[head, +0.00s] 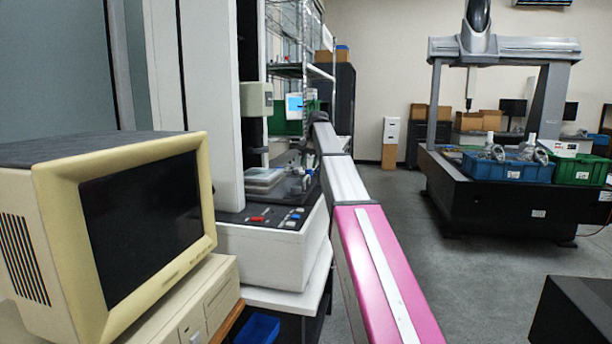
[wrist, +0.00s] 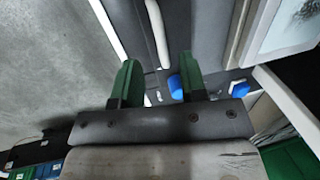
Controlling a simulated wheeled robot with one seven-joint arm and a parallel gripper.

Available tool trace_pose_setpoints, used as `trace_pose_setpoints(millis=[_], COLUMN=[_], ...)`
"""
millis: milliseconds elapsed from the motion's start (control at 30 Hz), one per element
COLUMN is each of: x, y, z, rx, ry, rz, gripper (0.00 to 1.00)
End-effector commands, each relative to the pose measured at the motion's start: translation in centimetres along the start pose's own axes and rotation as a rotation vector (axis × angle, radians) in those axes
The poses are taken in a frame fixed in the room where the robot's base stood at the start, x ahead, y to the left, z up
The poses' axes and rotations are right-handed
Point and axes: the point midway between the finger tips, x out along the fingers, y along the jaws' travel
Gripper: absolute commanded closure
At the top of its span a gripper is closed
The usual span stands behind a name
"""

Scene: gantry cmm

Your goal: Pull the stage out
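The white measuring machine (head: 265,250) stands left of centre in the head view. What looks like its stage (head: 263,178), a pale framed plate, lies under the machine's head. In the wrist view a white-framed plate (wrist: 285,25) that may be the stage shows at the upper right. A pale rounded bar (wrist: 157,30), perhaps a handle, lies beyond the fingers. My gripper (wrist: 158,75) has two green fingers spread apart, with nothing held between them. The bar lies ahead of the gap and appears apart from the fingers. In the head view my arm hides most of the gripper.
A beige computer monitor (head: 140,235) stands close at the left. A large gantry machine with a blue crate (head: 505,168) stands at the right. Grey floor (head: 450,275) between is clear.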

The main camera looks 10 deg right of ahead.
Motion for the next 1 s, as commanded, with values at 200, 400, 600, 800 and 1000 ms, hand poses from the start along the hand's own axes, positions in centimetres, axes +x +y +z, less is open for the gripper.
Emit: trace_pose_setpoints(millis=[200, 400, 600, 800, 1000], x=[3.5, 5.0, 5.2, 5.2, 5.2], y=[0.0, 0.0, 0.0, 0.0, 0.0], z=[0.1, 0.0, 0.0, 0.0, 0.0], rx=[0.0, 0.0, 0.0, 0.0, 0.0], ry=[-0.001, 0.001, 0.001, 0.001, 0.001], rz=[0.0, 0.0, 0.0, 0.0, 0.0], gripper=[0.61, 0.61, 0.61, 0.84, 1.0])
